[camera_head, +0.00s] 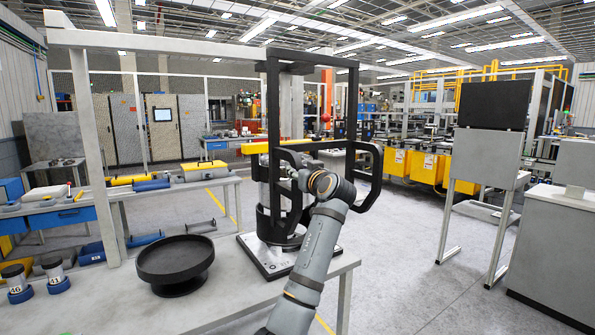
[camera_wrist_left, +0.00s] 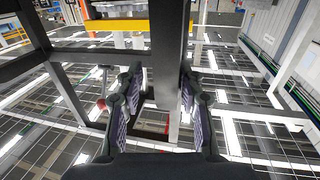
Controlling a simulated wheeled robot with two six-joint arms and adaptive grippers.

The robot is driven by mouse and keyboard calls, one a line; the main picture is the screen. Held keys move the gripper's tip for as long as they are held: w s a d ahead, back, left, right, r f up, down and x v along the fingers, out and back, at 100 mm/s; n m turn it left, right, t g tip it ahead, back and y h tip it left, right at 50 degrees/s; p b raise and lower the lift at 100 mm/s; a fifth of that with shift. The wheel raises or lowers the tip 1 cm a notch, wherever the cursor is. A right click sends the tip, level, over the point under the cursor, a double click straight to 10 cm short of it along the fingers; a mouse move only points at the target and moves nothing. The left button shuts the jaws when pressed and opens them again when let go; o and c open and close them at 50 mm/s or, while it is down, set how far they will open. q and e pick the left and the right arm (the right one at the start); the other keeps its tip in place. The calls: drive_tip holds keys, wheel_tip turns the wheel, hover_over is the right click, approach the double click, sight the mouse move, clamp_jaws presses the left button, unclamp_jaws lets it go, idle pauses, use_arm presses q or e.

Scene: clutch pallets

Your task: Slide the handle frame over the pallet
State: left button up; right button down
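The black handle frame (camera_head: 274,95) stands tall and upright at the centre of the head view, with a loop handle (camera_head: 377,178) on its right side. Behind and below it, the pallet's pale base plate (camera_head: 262,263) lies at the table's right end and carries a dark round part. The frame's lower end overlaps this part in the picture; I cannot tell whether it touches the plate. My left gripper (camera_head: 298,178) is at the frame's handle side, partly hidden by my wrist. In the left wrist view its fingers (camera_wrist_left: 163,75) close in on both sides of a dark bar of the frame (camera_wrist_left: 168,40). My right gripper is not seen.
A black round dish (camera_head: 176,262) stands on the pale table (camera_head: 120,305), left of the plate. Two numbered jars (camera_head: 53,274) stand at its left edge. A pale gantry post (camera_head: 97,160) rises behind the table. Open floor (camera_head: 405,250) lies to the right.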

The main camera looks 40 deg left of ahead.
use_arm(q)
drive_tip(key=shift+r, duration=0.1)
drive_tip(key=shift+s+a+r, duration=0.1)
drive_tip(key=shift+s, duration=0.05)
drive_tip(key=v, duration=1.2)
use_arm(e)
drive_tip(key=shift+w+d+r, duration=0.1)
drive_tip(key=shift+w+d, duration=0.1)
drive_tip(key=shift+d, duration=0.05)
